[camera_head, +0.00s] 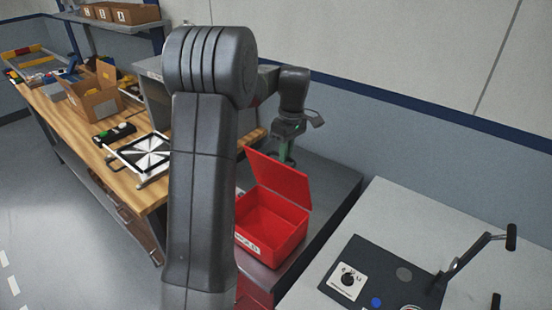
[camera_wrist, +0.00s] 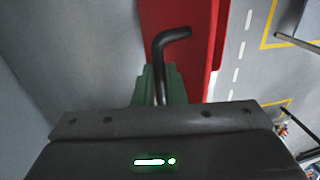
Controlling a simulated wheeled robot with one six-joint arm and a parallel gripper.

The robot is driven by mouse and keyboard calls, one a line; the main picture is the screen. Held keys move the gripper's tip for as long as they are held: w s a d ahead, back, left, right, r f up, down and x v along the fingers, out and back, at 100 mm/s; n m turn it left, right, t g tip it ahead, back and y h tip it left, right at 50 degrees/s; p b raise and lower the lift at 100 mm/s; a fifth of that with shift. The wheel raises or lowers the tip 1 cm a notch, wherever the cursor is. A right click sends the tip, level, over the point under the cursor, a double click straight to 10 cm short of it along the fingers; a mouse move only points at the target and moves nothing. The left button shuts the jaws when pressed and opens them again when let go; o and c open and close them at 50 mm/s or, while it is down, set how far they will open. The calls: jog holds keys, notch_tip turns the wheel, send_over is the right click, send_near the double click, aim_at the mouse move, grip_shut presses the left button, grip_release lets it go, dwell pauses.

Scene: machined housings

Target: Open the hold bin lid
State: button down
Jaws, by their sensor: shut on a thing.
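The red hold bin (camera_head: 270,228) stands on a grey surface in the head view. Its red lid (camera_head: 280,180) is raised at the back, tilted up, and the inside of the bin shows.
A wooden bench (camera_head: 55,118) at left holds a cardboard box (camera_head: 95,100) and a black-and-white target board (camera_head: 150,155). A light table (camera_head: 400,215) at right carries a dark panel (camera_head: 380,275) with a lever (camera_head: 470,262). A wall runs behind the bin.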

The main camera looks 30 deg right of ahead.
jog(key=shift+w+d+f+g+y, duration=0.25)
jog(key=shift+d+y, duration=0.3)
jog(key=shift+d, duration=0.3)
jog(key=shift+w+d+f+g+y, duration=0.15)
jog(key=shift+w+d+f+y, duration=0.2)
jog(key=shift+d+y, duration=0.4)
jog(key=shift+w+d+f+g+y, duration=0.2)
jog(key=shift+d+f+y, duration=0.15)
jog(key=shift+d, duration=0.6)
jog(key=c, duration=1.5)
grip_release()
jog(key=shift+d, duration=0.1)
jog(key=shift+w+r, duration=0.1)
jog(key=shift+r, duration=0.1)
jog(key=shift+r, duration=0.1)
